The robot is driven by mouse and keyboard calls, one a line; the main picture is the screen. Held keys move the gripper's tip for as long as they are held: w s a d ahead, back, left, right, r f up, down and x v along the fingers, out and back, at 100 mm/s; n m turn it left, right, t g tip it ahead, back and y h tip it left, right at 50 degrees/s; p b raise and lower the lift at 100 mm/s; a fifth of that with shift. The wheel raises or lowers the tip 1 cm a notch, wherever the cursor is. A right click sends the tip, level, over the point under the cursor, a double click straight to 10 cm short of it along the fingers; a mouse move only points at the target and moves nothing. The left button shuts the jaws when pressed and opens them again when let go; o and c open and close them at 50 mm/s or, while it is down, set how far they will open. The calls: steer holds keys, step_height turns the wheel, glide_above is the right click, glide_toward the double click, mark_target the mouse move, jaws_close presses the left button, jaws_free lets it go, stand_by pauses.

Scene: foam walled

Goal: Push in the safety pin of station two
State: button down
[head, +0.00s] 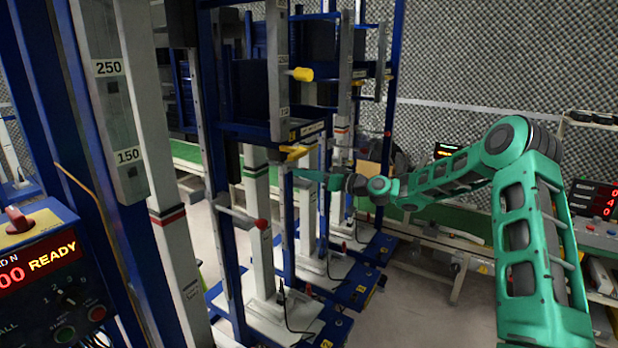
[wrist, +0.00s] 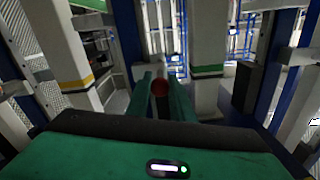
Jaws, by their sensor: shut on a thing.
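My gripper (head: 300,173) reaches in from the right at a blue and grey press station in the head view. Its fingertips are partly hidden behind a post. In the wrist view my gripper (wrist: 161,95) has its two green fingers closed around a round red knob (wrist: 160,87). The knob's shaft is hidden, so I cannot tell how far in it sits. In the head view a yellow knob (head: 303,74) sits above the gripper, and a yellow handle (head: 294,151) lies just above the fingertips. The station's number is too small to read.
A lever with a red ball (head: 262,224) sticks out below and left of the gripper. A near post with a scale (head: 110,100) and a READY panel (head: 40,262) stand at left. Posts crowd both sides in the wrist view.

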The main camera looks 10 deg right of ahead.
steer(key=shift+w, duration=0.15)
steer(key=c, duration=1.5)
jaws_free()
steer(key=shift+w, duration=0.1)
steer(key=shift+c, duration=0.2)
steer(key=v, duration=1.1)
steer(key=shift+f, duration=0.1)
